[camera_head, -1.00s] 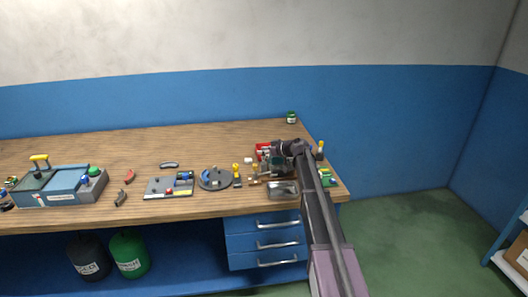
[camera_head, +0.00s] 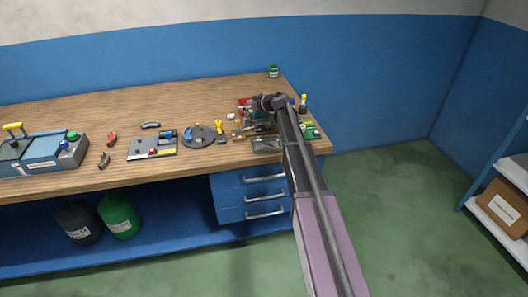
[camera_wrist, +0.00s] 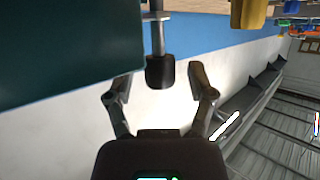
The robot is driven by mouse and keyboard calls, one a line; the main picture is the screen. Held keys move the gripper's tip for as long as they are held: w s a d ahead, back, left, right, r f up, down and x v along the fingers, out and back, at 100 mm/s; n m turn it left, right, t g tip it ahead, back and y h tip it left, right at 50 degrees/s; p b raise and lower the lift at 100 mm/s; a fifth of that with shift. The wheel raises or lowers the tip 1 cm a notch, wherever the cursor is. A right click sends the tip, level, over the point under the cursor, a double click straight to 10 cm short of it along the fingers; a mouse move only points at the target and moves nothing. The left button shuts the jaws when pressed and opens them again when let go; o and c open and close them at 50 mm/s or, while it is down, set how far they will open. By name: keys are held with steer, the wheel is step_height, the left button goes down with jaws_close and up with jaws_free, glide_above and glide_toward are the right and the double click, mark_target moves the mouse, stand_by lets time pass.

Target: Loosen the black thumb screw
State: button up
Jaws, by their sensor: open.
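In the wrist view a black knob (camera_wrist: 160,72), which looks like the thumb screw, hangs on a grey shaft between my two fingers. My gripper (camera_wrist: 158,86) is open, with one finger on each side of the knob and a visible gap to each. A large dark teal block (camera_wrist: 65,50) fills the upper left of that view, beside the shaft. In the head view my gripper is at the right end of the bench, largely hidden by my own arm, and the screw cannot be made out there.
The wooden bench (camera_head: 95,118) carries a grey plate with small parts (camera_head: 152,145), a dark round disc (camera_head: 199,136) and a blue toolbox (camera_head: 40,153). A metal tray (camera_head: 267,145) lies just in front of the gripper area. Blue drawers (camera_head: 250,187) are below.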

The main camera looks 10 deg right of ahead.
steer(key=shift+s+m+t+h, duration=0.1)
steer(key=shift+m+t+h, duration=1)
steer(key=shift+m+h, duration=0.85)
steer(key=shift+m+t+h, duration=0.3)
steer(key=shift+m+h, duration=0.35)
steer(key=shift+h, duration=0.1)
steer(key=shift+m+t+h, duration=0.3)
steer(key=shift+m+h, duration=1.5)
steer(key=shift+h, duration=0.3)
steer(key=shift+m+g+h, duration=0.4)
steer(key=shift+m+h, duration=1.3)
steer(key=shift+h, duration=0.3)
